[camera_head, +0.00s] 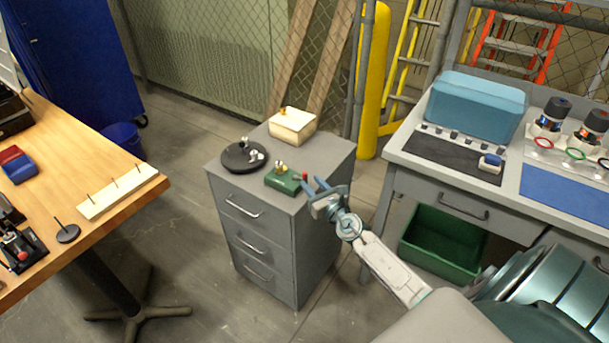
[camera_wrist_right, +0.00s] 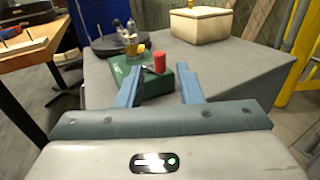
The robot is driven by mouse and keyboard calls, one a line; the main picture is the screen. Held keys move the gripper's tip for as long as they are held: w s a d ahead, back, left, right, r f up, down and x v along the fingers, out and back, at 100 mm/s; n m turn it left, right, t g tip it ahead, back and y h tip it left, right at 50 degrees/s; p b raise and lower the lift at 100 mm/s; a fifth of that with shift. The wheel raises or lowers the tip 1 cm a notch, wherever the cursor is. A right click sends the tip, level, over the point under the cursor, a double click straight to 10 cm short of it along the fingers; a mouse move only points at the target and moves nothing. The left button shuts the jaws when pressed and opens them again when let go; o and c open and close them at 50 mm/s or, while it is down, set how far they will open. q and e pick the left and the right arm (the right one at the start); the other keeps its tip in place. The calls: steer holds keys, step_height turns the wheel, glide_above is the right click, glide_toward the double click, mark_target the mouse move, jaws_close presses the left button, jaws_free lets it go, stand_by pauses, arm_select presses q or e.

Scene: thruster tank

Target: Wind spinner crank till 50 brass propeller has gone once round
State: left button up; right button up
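A green spinner box (camera_head: 283,182) stands at the front of the grey cabinet's top. It also shows in the right wrist view (camera_wrist_right: 178,82). A small brass piece (camera_head: 281,168), probably the propeller, sits on top of the box; its marking is too small to read. The crank's red knob (camera_head: 304,176) is at the box's right side, and in the right wrist view (camera_wrist_right: 159,62) it stands upright just beyond my fingertips. My right gripper (camera_head: 323,186) is open, its two blue fingers pointing at the knob, with nothing held. My left gripper is out of view.
A black round stand (camera_head: 236,163) with silver pieces and a cream box (camera_head: 292,126) share the grey cabinet top (camera_head: 325,153). A wooden table (camera_head: 100,165) is at left. A grey workbench (camera_head: 400,157) with a blue case (camera_head: 478,103) is at right.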

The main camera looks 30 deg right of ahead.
mark_target(306, 177)
steer(key=w, duration=0.4)
steer(key=shift+w+d+f+b, duration=0.1)
steer(key=shift+b, duration=0.3)
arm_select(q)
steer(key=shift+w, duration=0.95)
arm_select(e)
steer(key=shift+w, duration=0.6)
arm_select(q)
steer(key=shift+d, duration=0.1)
arm_select(e)
jaws_close()
